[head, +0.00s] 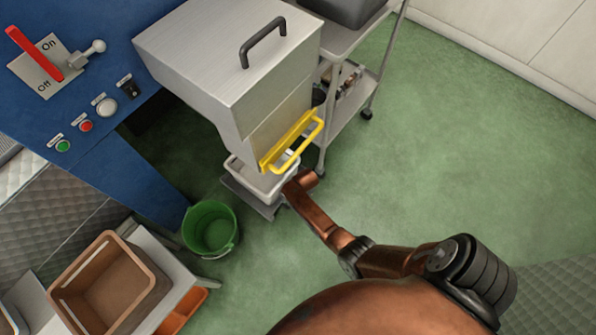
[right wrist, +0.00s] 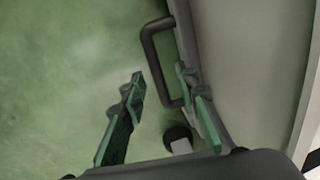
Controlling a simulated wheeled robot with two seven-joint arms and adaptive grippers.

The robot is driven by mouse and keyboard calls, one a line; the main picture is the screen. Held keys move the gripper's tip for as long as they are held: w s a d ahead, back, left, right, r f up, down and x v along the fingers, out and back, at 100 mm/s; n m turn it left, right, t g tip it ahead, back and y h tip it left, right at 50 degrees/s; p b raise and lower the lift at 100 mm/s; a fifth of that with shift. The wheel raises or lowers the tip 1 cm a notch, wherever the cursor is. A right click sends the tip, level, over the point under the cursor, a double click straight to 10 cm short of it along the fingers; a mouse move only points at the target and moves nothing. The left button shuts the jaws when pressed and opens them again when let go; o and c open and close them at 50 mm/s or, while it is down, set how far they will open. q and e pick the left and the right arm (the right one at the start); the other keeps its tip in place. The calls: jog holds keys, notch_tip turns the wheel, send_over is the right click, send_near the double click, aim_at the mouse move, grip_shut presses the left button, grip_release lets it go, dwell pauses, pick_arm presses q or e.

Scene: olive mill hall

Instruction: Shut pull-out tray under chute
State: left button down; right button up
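A steel chute housing (head: 225,62) stands left of centre in the head view, with a yellow bar handle (head: 304,146) low on its front. A pale tray (head: 262,186) sits below it near the floor, partly covered by the housing and the yellow handle. My right arm reaches in from the bottom right and ends beside the tray; its gripper is hidden in the head view. In the right wrist view my right gripper (right wrist: 162,105) is open. A dark bar handle (right wrist: 152,55) on a grey panel (right wrist: 245,65) lies just beyond the fingers, nearest the right one. My left gripper is not in view.
A green bucket (head: 210,229) stands on the floor left of the tray. A wheeled steel cart (head: 345,100) is behind the housing. A blue control panel (head: 95,60) and a brown crate (head: 110,285) are at left. Green floor (head: 470,160) at right is clear.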

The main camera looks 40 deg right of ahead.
notch_tip(320, 180, up, 9)
jog(key=s, duration=0.1)
jog(key=shift+s+d+r, duration=0.15)
jog(key=shift+s, duration=0.25)
dwell(0.3)
